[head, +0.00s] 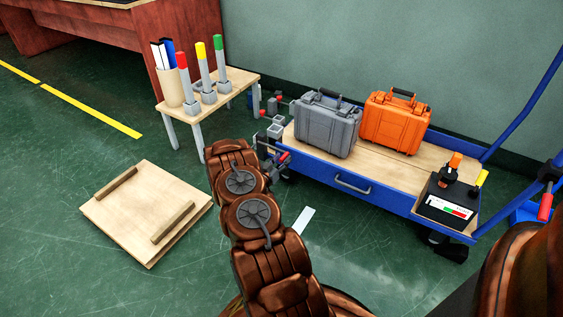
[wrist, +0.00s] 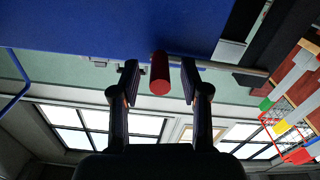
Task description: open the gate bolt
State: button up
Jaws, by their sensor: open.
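A red cylindrical handle (wrist: 160,73) shows in the wrist view, end towards the camera, in front of a blue panel (wrist: 110,25). I take it for the gate bolt's handle. My gripper (wrist: 160,82) is open, with one dark finger on each side of the handle. A gap shows between the handle and each finger. In the head view my gripper (head: 272,148) is small and partly hidden by my arm, beside the left end of the blue cart (head: 380,198). A red tip (head: 284,156) shows there. The bolt's bar and seat cannot be made out.
A grey case (head: 327,128) and an orange case (head: 396,122) stand on the cart. A small table (head: 240,84) with coloured-topped posts stands left of it. A wooden board (head: 145,215) with two battens lies on the floor at the left.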

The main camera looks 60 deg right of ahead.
jog(key=shift+d, duration=0.1)
jog(key=shift+c, duration=0.3)
grip_shut()
dwell(0.4)
